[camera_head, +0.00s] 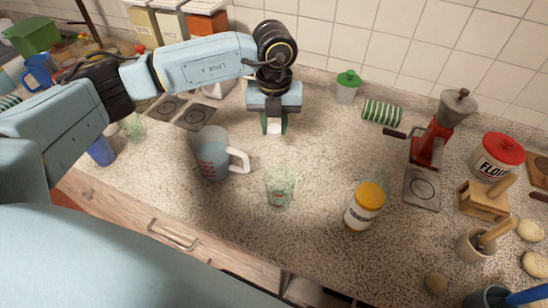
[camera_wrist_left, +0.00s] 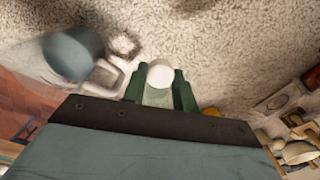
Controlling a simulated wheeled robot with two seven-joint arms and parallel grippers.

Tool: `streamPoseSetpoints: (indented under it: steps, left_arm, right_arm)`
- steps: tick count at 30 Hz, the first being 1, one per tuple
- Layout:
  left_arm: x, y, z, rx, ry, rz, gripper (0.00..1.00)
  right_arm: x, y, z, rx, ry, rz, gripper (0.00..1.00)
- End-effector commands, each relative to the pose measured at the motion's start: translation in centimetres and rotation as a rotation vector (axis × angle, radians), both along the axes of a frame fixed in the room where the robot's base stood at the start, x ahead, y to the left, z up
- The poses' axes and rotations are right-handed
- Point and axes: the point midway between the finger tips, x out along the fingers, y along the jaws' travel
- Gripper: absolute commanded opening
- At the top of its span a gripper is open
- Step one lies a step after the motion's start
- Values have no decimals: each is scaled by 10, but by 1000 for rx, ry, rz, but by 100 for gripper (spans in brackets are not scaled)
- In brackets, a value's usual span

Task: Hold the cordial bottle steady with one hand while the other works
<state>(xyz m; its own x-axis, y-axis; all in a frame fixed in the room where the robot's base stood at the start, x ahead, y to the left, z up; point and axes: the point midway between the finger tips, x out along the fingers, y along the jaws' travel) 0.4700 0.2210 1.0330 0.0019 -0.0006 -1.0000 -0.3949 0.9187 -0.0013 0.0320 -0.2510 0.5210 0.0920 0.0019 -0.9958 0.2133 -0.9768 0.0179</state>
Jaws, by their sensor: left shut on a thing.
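My left gripper (camera_head: 274,126) points down over the middle of the counter, and its green fingers are shut on a white-topped thing. In the left wrist view the gripper (camera_wrist_left: 160,92) has this round white top (camera_wrist_left: 160,75) between its fingers, with a pale body below. It may be the cordial bottle, but no label shows and most of it is hidden. I cannot tell whether its base touches the counter. My right gripper is not in view.
A measuring jug (camera_head: 213,160) and a greenish glass (camera_head: 279,187) stand in front of the left gripper. A green-lidded jar (camera_head: 347,87), striped cloth (camera_head: 382,112) and red grinder (camera_head: 430,145) stand behind and right. The counter's middle right is clear.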

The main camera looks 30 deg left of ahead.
Motion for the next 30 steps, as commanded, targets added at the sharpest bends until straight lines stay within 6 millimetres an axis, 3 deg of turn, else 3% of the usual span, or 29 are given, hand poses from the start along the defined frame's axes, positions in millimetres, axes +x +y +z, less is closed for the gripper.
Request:
streamPoseSetpoints:
  steps: [9, 16, 21, 30]
  left_arm:
    - [-1, 1, -53, 2, 4, 23, 1]
    - [-1, 0, -72, 1, 4, 21, 1]
    - [-1, 0, -96, 2, 3, 21, 1]
    - [0, 0, -100, 0, 1, 20, 1]
  right_arm:
    - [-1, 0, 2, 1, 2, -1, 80]
    - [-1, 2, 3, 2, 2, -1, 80]
    - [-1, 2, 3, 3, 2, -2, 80]
    - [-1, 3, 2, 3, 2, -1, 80]
